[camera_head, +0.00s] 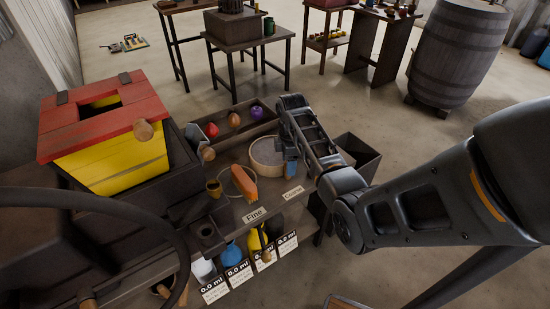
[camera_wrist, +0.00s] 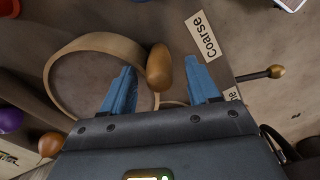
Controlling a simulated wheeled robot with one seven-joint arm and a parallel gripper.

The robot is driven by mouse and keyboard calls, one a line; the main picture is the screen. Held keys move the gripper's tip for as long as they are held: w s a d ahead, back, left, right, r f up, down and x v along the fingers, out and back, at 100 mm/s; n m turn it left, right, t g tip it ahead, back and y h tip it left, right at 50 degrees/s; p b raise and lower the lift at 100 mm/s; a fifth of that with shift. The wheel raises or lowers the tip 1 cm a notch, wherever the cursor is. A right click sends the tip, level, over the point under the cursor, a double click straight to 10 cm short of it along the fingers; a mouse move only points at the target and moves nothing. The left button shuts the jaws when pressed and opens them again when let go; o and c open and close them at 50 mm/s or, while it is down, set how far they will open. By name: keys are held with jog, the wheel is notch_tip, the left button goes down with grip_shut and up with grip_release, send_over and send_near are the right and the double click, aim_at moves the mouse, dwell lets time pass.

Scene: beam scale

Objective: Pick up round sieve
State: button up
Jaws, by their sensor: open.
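A round sieve (camera_head: 266,152) with a pale wooden rim sits on the dark workbench behind the "Coarse" label. Its large hoop (camera_wrist: 50,75) shows in the wrist view. A rounded wooden handle (camera_wrist: 160,68) is at the hoop's right edge, between my gripper's blue fingertips. My gripper (camera_head: 291,167) is open, with its fingers on either side of the handle; I cannot tell whether they touch it. In the head view my gripper hides the handle. A second hoop (camera_head: 228,183) with an orange-brown handle (camera_head: 243,183) is to the left, behind the "Fine" label.
A tray (camera_head: 262,129) holding coloured round items is at the back of the bench. A yellow box with a red lid (camera_head: 110,160) stands at left, and a dark open bin (camera_head: 362,155) at right. A barrel (camera_head: 455,60) stands farther back.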

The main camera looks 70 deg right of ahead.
grip_shut()
dwell(0.6)
